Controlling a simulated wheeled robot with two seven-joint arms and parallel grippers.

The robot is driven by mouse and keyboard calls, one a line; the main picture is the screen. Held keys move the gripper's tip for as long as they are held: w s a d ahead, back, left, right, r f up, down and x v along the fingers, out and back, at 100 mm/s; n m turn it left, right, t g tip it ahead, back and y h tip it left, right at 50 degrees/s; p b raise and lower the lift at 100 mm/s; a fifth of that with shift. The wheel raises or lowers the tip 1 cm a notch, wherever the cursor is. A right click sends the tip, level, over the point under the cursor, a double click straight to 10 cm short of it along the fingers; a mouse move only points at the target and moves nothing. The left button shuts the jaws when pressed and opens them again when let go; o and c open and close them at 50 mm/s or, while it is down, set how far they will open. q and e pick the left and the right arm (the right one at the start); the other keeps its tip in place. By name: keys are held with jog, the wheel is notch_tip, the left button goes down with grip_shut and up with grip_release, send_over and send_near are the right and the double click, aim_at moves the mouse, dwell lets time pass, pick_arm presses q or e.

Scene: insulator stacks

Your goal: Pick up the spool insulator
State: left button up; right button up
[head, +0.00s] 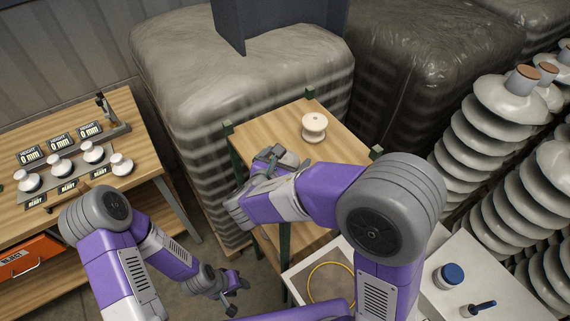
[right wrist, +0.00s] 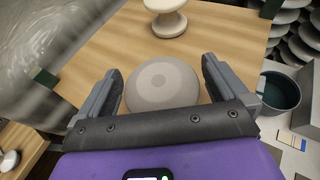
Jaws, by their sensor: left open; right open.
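A cream spool insulator (head: 314,127) stands upright on the small wooden table (head: 260,124); it also shows at the top of the right wrist view (right wrist: 166,20). My right gripper (head: 268,160) is over the table's left part, to the left of this spool. In the right wrist view, a round grey-beige piece (right wrist: 162,84) lies between its open fingers, with a gap on each side. The head view does not show this piece clearly, and its full shape is hidden. My left gripper (head: 230,284) is open and empty, low near the floor.
A wooden bench (head: 140,150) at left holds several small white insulators (head: 92,152) and displays. Wrapped bales (head: 240,75) stand behind the small table. Tall insulator stacks (head: 500,150) stand at right. A white worktop (head: 490,290) with a blue-lidded jar (head: 448,276) is at lower right.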

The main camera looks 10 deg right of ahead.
jog(key=c, duration=1.2)
